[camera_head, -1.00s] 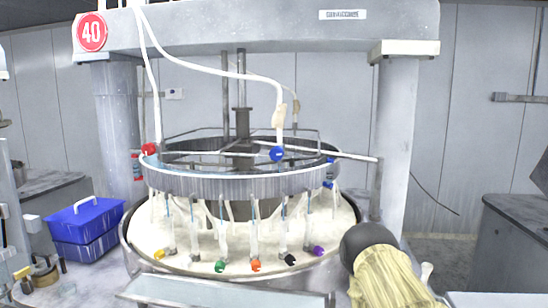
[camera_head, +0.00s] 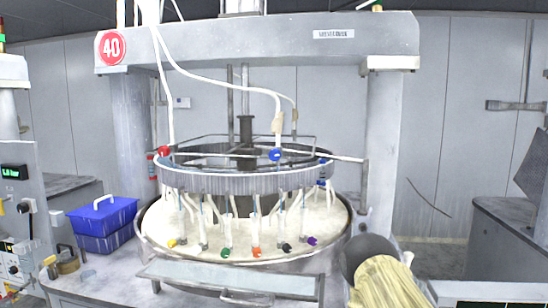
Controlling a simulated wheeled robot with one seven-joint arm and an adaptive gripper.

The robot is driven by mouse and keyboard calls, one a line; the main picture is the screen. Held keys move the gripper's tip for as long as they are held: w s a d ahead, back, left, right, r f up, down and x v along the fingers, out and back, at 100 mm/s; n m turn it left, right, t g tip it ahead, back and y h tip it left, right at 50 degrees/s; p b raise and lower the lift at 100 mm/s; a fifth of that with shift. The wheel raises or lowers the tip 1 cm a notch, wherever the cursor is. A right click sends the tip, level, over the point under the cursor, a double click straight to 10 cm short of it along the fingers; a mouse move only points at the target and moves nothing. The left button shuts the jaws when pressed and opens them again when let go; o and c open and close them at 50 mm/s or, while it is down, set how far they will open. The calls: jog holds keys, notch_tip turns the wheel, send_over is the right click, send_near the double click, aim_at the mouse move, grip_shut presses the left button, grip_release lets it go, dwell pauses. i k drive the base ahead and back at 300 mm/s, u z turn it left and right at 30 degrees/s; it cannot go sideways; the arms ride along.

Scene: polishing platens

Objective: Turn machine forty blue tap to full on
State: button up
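Machine forty, marked by a red round sign "40" (camera_head: 111,47), stands in front of me. A red tap (camera_head: 163,151) sits at the ring's left. Another small blue part (camera_head: 322,183) shows at the ring's right side. The blue tap's exact handle angle is too small to tell. A dark rounded part with a pale ribbed sleeve, likely my arm, shows at the lower right. My gripper's fingers are not in view.
Several coloured knobs, among them an orange one (camera_head: 256,252), hang low around the round basin (camera_head: 345,225). A clear-topped tray (camera_head: 230,278) juts out in front. A blue toolbox (camera_head: 103,222) stands at left. Grey pillars (camera_head: 382,150) flank the ring. A dark-topped bench is at right.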

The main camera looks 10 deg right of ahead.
aim_at(275, 155)
jog(key=k, duration=0.8)
jog(key=z, duration=0.7)
jog(key=i, duration=1.2)
jog(key=u, duration=0.3)
